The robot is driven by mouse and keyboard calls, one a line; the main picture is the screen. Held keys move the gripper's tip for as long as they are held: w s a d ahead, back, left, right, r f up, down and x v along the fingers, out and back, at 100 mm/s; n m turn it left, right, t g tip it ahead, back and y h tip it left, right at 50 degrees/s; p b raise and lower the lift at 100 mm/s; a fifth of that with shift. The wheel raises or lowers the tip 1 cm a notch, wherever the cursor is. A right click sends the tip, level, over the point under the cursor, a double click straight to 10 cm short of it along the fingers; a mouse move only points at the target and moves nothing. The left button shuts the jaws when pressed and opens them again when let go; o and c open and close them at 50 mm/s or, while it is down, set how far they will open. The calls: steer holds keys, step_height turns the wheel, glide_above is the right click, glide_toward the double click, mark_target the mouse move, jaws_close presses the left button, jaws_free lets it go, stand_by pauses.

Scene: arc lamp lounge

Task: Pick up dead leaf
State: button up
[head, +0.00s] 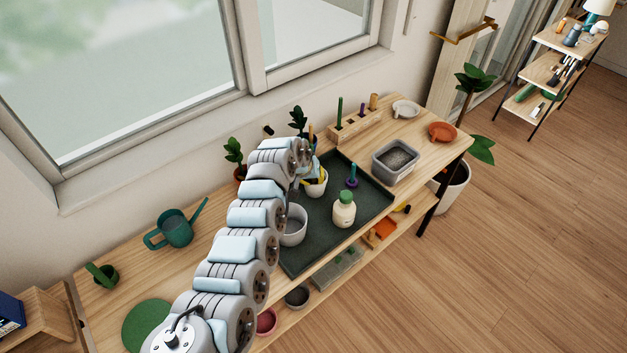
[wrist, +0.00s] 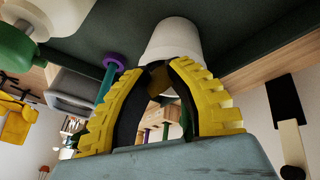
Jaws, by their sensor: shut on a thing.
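My gripper (wrist: 160,68) has yellow-and-black fingers, bowed with the tips close together. A small dark brown piece (wrist: 160,80) shows between them, taken to be the dead leaf; its full outline is hidden by the fingers. A white pot (wrist: 174,38) is right behind the fingertips in the wrist view. In the head view my gripper (head: 321,177) shows only as a bit of yellow at a white pot (head: 316,188) on the dark green tray (head: 338,232), partly covered by my arm. I cannot make out the leaf there.
A cream bottle (head: 344,212) and a purple-based peg (head: 352,176) stand on the tray near my gripper. A grey bin (head: 396,162), a wooden peg rack (head: 355,125) and potted plants (head: 234,152) stand around it. A teal watering can (head: 176,229) is at the left.

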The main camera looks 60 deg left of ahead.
steer(key=shift+r, duration=0.15)
steer(key=shift+w+r, duration=0.1)
steer(key=shift+r, duration=1.3)
steer(key=shift+s+d+r, duration=0.2)
steer(key=shift+s+r, duration=0.15)
steer(key=shift+r, duration=0.2)
steer(key=s+d+r+p, duration=0.2)
steer(key=s+r+p, duration=0.2)
steer(key=s+d+r+p, duration=0.2)
steer(key=s+r+p, duration=0.1)
steer(key=r+p, duration=0.1)
steer(key=s+d+r+p, duration=0.2)
steer(key=s+r+p, duration=0.2)
steer(key=r, duration=0.2)
steer(key=shift+s+d, duration=0.25)
steer(key=shift+s, duration=0.05)
steer(key=shift+w+f, duration=0.1)
